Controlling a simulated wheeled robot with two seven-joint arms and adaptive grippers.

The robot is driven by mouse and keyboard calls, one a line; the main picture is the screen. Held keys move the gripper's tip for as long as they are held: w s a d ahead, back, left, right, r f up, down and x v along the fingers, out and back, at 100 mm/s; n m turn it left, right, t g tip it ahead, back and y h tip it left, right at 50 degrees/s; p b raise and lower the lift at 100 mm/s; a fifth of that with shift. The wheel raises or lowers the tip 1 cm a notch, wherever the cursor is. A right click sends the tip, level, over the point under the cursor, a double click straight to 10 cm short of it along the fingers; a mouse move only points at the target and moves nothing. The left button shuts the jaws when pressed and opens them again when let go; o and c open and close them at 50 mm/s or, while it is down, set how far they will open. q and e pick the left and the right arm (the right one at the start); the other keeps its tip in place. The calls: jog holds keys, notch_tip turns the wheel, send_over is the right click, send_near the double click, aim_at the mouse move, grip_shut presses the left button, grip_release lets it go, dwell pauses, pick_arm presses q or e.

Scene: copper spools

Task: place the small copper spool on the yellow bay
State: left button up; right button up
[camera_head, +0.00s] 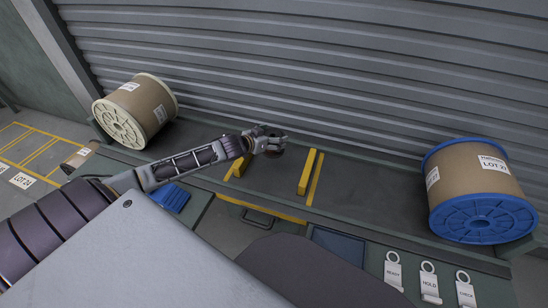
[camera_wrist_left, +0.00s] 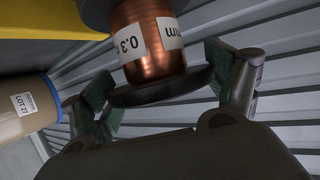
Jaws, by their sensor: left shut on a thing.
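The small copper spool (camera_wrist_left: 150,45) fills the upper middle of the left wrist view, with copper wire, dark flanges and a white label reading "0.3". My left gripper (camera_head: 268,142) is shut on it, its padded fingers on either side of the near flange in the wrist view (camera_wrist_left: 160,84). In the head view the spool is mostly hidden by the gripper and cannot be told apart clearly. The yellow bay shows as two yellow blocks, a right one (camera_head: 306,172) and a left one (camera_head: 240,165), with yellow tape on the bench. The gripper is above the bay's back part. My right gripper is not in view.
A large cream-flanged reel (camera_head: 150,105) stands left, and a large blue-flanged reel (camera_head: 475,180) labelled LOT 27 stands right. A ribbed grey shutter (camera_head: 350,60) rises behind the bench. Tags (camera_head: 430,283) hang on the front edge. The bench between bay and blue reel is clear.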

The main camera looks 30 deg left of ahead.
pick_arm(q)
notch_tip(320, 180, down, 4)
jog(key=shift+f+b, duration=0.1)
jog(key=shift+b, duration=0.65)
jog(key=shift+f, duration=0.25)
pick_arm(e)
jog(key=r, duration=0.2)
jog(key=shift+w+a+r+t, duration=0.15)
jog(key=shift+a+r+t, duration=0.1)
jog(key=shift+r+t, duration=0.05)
pick_arm(q)
jog(key=shift+f+b, duration=0.3)
jog(key=shift+f, duration=0.6)
jog(key=shift+f+b, duration=0.5)
jog(key=shift+f, duration=0.45)
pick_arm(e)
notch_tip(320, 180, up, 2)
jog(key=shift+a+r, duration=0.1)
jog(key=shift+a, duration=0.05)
